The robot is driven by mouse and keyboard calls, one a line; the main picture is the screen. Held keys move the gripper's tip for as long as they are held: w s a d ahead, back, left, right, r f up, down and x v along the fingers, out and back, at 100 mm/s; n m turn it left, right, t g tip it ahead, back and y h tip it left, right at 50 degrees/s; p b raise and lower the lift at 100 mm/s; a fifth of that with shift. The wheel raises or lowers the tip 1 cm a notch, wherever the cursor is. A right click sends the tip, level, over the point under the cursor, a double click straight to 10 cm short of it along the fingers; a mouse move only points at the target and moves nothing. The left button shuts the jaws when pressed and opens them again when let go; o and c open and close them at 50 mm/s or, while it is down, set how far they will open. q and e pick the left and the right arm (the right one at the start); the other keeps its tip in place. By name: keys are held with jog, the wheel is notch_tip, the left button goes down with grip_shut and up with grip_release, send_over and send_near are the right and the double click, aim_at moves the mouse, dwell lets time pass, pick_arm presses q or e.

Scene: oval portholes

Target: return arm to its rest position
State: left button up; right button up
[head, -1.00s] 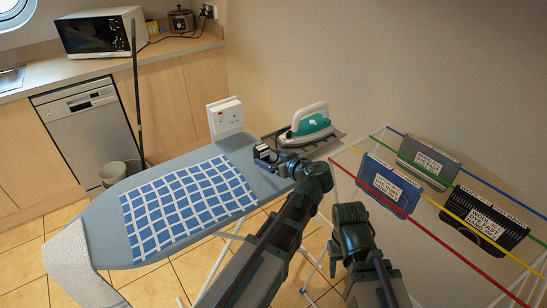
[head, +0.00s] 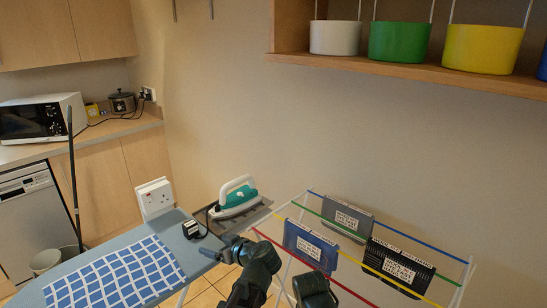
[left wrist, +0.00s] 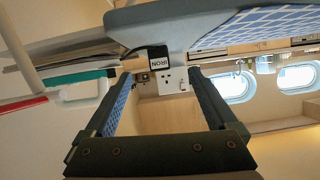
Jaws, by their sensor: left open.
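My left arm reaches over the ironing board (head: 110,244). Its gripper (head: 211,253) is open and empty at the board's near right edge. A small black plug (head: 191,230) with a white label sits on the board just beyond it, apart from the fingers. In the left wrist view the plug (left wrist: 159,60), marked IRON, shows beyond the open jaws, with the white socket (left wrist: 174,80) close behind. The socket also shows in the head view (head: 155,197). A dark link of my right arm (head: 314,287) shows at the bottom; its gripper is out of view.
A teal and white iron (head: 236,200) rests at the board's right end. A drying rack (head: 462,288) with coloured rails and a blue labelled holder (head: 310,246) stands close on the right. A blue checked cloth (head: 118,274) lies on the board. A shelf (head: 420,68) with pots hangs above.

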pick_arm(q)
jog(key=s+d+f+m+g+h+p, duration=0.2)
jog(key=s+d+f+m+g+h, duration=0.1)
jog(key=s+d+m, duration=0.3)
jog(key=s+d+f+m+g+h+p, duration=0.3)
jog(key=s+d, duration=0.7)
jog(key=s, duration=0.4)
jog(key=f+m+g+h, duration=0.1)
jog(key=m+g+h, duration=0.1)
jog(key=m+h, duration=0.1)
jog(key=shift+d+m, duration=0.35)
jog(key=shift+m, duration=0.45)
